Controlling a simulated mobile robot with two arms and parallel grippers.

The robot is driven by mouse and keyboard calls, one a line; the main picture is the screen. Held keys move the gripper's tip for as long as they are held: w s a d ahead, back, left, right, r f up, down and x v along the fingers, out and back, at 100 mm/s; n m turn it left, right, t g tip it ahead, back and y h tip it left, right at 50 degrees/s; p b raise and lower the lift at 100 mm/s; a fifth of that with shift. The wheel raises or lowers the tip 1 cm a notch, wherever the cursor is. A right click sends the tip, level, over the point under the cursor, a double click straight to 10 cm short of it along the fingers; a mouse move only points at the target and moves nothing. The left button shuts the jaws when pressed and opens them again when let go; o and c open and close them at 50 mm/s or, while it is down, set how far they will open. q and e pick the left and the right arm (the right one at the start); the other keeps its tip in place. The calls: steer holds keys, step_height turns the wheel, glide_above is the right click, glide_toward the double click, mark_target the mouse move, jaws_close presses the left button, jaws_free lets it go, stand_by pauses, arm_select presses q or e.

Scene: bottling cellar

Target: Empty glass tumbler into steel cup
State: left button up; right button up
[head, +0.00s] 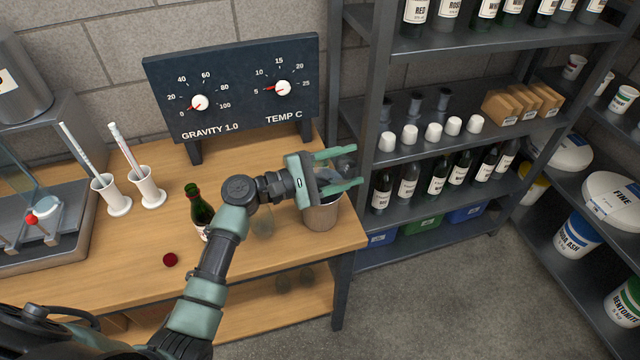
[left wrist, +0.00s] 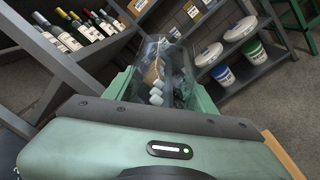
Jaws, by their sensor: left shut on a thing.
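My left gripper (head: 343,168) is shut on the clear glass tumbler (head: 345,169), above the right end of the bench. In the left wrist view the tumbler (left wrist: 163,62) lies between the two green fingers, and the shelves show through it. It looks tipped on its side; I cannot make out any contents. A grey-brown metallic cup (head: 321,216), which looks like the steel cup, stands upright on the bench below the gripper. The gripper hides part of its mouth, so its inside is mostly hidden. My right gripper is not in view.
A green bottle (head: 198,208) stands left of my forearm, with a dark red round thing (head: 170,260) near it. White cylinders (head: 148,187) and a dial board (head: 235,90) stand farther back. A loaded shelf rack (head: 440,145) rises close to the right. The bench front is mostly clear.

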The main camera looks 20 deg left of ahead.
arm_select(q)
steer(key=shift+s+d+f+m+g+y, duration=0.15)
steer(key=shift+d+m+y, duration=0.05)
steer(key=shift+m, duration=0.4)
steer(key=shift+s+d+f+m+g+y, duration=0.15)
steer(key=shift+d+m+y, duration=0.05)
steer(key=shift+m, duration=0.4)
steer(key=shift+s+d+f+m+y, duration=0.15)
steer(key=shift+f+m+y, duration=0.15)
steer(key=shift+m, duration=0.25)
steer(key=shift+d+f+m+y, duration=0.2)
steer(key=shift+m+y, duration=0.1)
steer(key=shift+m, duration=0.25)
steer(key=shift+r+m+y+p, duration=0.3)
steer(key=shift+r+m, duration=0.3)
steer(key=shift+m, duration=0.1)
steer(key=s+d+f+m+t+y+p, duration=0.1)
steer(key=d+f+m+y+p, duration=0.1)
steer(key=f+m+y, duration=0.2)
steer(key=s+d+f+m+t+y+p, duration=0.1)
steer(key=d+f+m+t+y+p, duration=0.1)
steer(key=f+m+y, duration=0.2)
step_height(320, 180, down, 2)
steer(key=m, duration=0.4)
steer(key=shift+s+d+f, duration=0.15)
steer(key=shift+s+d, duration=0.05)
steer(key=shift+s, duration=0.1)
steer(key=shift+a, duration=0.1)
